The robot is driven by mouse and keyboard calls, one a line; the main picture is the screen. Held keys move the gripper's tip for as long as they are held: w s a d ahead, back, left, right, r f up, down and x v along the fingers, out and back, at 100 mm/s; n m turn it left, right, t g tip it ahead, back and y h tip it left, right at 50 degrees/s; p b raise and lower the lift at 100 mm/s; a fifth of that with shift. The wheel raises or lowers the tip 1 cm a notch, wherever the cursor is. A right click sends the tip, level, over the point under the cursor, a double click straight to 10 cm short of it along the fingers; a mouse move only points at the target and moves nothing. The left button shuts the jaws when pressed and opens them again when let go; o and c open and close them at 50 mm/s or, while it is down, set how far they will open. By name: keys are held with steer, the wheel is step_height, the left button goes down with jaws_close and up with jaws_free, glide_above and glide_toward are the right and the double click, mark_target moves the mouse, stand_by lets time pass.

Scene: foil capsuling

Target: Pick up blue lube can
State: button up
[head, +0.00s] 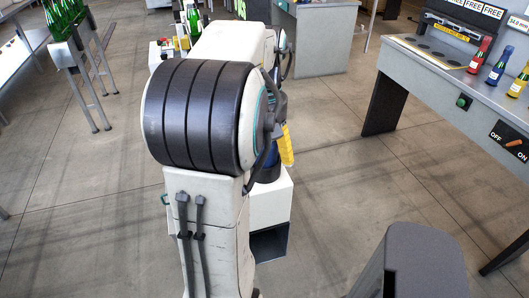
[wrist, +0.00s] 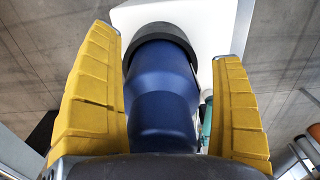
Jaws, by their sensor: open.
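The blue lube can (wrist: 160,100) has a dark band at its far end in the wrist view. It lies between the two yellow fingers of my gripper (wrist: 168,52). My gripper is open, with a clear gap on the right and a narrow one on the left. In the head view a small part of the blue can (head: 268,170) shows beside a yellow finger of my gripper (head: 287,145), just above a white box. My arm hides most of the can there.
The white box (head: 270,205) has a dark opening low on its front. A workbench (head: 440,72) with several bottles stands at right, and a stand with green bottles (head: 65,18) at upper left. A grey bench (head: 318,40) stands behind. The floor between is clear.

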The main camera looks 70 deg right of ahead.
steer(key=shift+c, duration=0.3)
steer(key=c, duration=1.3)
steer(key=shift+r, duration=0.1)
